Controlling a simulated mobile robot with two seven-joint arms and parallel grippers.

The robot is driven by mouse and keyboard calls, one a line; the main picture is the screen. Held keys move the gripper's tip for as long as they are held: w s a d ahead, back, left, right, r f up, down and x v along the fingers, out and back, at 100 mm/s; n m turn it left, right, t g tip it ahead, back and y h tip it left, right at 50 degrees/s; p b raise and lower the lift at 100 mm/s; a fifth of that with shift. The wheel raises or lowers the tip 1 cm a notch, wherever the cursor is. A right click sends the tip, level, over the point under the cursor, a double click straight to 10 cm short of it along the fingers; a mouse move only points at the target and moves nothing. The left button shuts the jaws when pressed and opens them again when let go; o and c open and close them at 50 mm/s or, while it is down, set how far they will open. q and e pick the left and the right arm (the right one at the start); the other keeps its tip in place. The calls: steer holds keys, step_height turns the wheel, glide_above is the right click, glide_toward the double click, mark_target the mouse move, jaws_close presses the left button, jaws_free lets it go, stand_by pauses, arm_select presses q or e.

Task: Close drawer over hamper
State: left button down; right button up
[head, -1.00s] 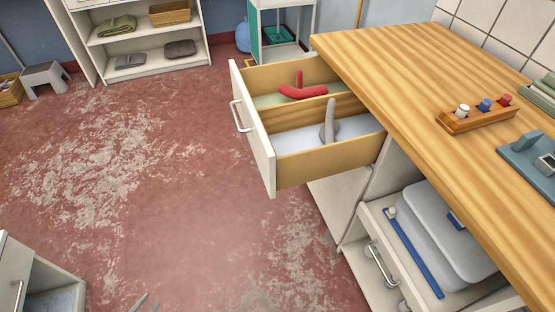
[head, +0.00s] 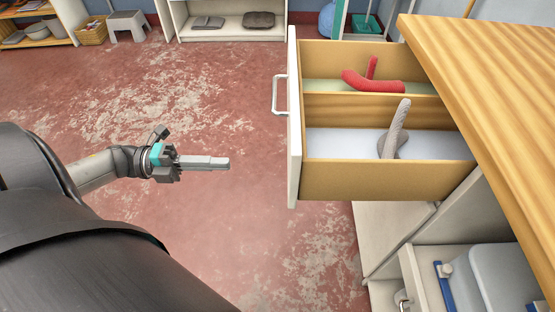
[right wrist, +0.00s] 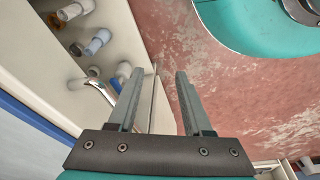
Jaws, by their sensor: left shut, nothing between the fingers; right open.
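The wooden drawer with a white front (head: 294,120) stands pulled out from under the worktop in the head view. One compartment holds a red curved item (head: 373,82), the other a grey item with an upright stem (head: 396,132). Its bar handle (head: 276,95) faces left. My left gripper (head: 227,163) is shut and empty, left of the drawer front and apart from it. Below the drawer, a pull-out (head: 411,275) holds a grey tub (head: 500,275); I cannot tell whether this is the hamper. My right gripper (right wrist: 160,73) is open and empty in the right wrist view, close to a metal handle (right wrist: 95,94).
The wooden worktop (head: 490,70) overhangs at the right. Several capped items (right wrist: 97,42) show beside the handle in the right wrist view. Open red floor (head: 230,240) lies left of the drawer. A shelf (head: 230,30) and a stool (head: 127,25) stand at the back.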

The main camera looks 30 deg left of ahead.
arm_select(q)
steer(key=b+x, duration=0.2)
steer(key=x, duration=0.9)
steer(key=shift+w+d, duration=0.25)
arm_select(e)
steer(key=shift+t, duration=0.4)
steer(key=shift+w+a+r, duration=0.1)
steer(key=shift+w+r, duration=0.35)
steer(key=shift+r, duration=0.25)
steer(key=shift+w+a+r, duration=0.1)
steer(key=shift+w+r, duration=0.3)
steer(key=shift+r, duration=0.3)
steer(key=shift+w+r, duration=0.45)
steer(key=shift+r, duration=0.25)
